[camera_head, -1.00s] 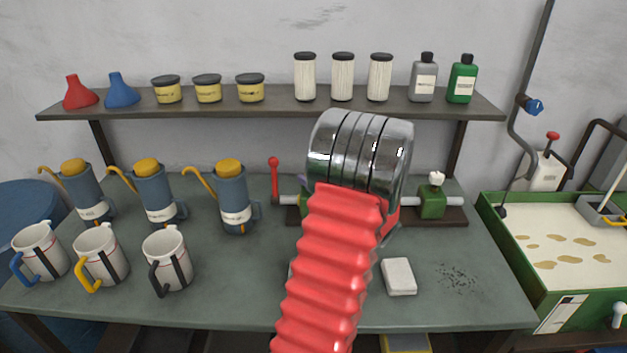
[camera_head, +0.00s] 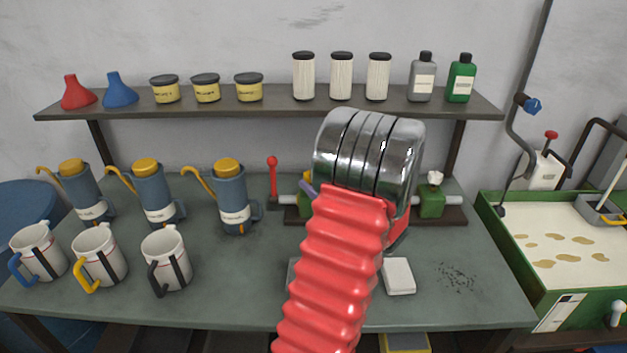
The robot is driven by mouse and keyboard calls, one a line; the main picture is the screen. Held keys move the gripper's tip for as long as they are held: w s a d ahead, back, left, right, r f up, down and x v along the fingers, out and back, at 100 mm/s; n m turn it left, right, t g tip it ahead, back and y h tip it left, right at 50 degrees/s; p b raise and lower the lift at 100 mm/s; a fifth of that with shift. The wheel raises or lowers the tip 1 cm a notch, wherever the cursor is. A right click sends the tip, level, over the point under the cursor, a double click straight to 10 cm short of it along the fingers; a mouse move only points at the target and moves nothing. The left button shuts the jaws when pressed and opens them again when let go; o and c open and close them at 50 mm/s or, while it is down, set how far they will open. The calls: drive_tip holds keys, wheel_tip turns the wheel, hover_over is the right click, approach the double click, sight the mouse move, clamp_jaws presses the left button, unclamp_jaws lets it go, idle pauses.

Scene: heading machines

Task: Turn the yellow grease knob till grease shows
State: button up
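I cannot make out a yellow grease knob for certain. My red ribbed arm and its metal wrist drum cover the middle of a green bench fixture, whose left part (camera_head: 304,205) and right part (camera_head: 432,202) show on either side. A purple piece (camera_head: 308,188) shows just left of the drum. Three blue cans (camera_head: 232,205) with yellow caps and curved yellow spouts stand at the left of the bench. The nearest cap (camera_head: 227,166) is well left of my arm. My gripper is hidden behind my arm. No fresh grease is visible.
Three white mugs (camera_head: 166,262) stand at the front left of the bench (camera_head: 225,300). A white block (camera_head: 399,276) lies right of my arm, near dark specks. A shelf (camera_head: 260,111) above holds funnels, tins, filters and bottles. A green tray (camera_head: 490,215) stands at the right.

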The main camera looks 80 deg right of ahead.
drive_tip(key=v, duration=1.1)
drive_tip(key=shift+w, duration=0.15)
idle(0.4)
